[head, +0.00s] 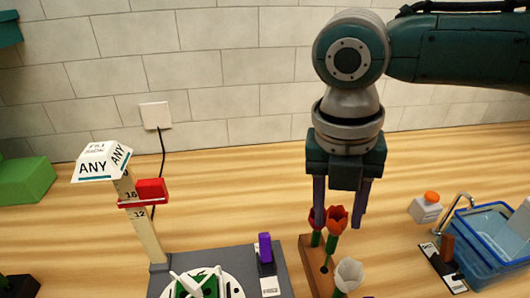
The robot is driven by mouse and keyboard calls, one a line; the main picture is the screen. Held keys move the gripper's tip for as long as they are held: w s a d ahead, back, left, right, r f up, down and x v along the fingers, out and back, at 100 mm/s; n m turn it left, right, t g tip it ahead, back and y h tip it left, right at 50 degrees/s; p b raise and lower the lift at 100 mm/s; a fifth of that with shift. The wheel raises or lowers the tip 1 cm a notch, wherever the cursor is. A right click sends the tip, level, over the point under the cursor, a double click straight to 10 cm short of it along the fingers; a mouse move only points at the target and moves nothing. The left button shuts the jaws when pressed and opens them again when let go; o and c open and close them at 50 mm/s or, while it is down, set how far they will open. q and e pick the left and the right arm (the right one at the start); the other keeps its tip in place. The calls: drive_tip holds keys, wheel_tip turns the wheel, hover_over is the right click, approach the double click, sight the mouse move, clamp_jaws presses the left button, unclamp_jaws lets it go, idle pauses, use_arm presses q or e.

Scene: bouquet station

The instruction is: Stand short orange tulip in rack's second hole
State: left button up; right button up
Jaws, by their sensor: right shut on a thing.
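My right gripper (339,215) points down over the wooden rack (312,262). It is shut on an orange-red tulip (337,219), whose bloom shows between the fingers. The tulip's green stem runs down toward the rack. Whether its foot is in a hole is too small to tell. A darker red tulip (313,220) stands just left of it, partly behind the left finger. A white tulip (349,274) is at the rack's near right side. Some of the rack is hidden by the blooms. My left gripper is not in view.
A grey station (272,285) with a purple block (265,247) is left of the rack. A post (143,225) carries a red slider (151,189) and an ANY sign (98,163). A blue basin (481,262) and a white bottle (425,209) are right.

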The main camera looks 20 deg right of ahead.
drive_tip(key=shift+f, duration=0.25)
idle(0.3)
drive_tip(key=shift+f+p, duration=0.45)
idle(1.0)
idle(0.4)
drive_tip(key=shift+f, duration=0.3)
idle(0.6)
drive_tip(key=shift+f, duration=0.7)
idle(0.6)
drive_tip(key=shift+f, duration=0.1)
idle(0.4)
drive_tip(key=shift+f, duration=0.25)
idle(0.7)
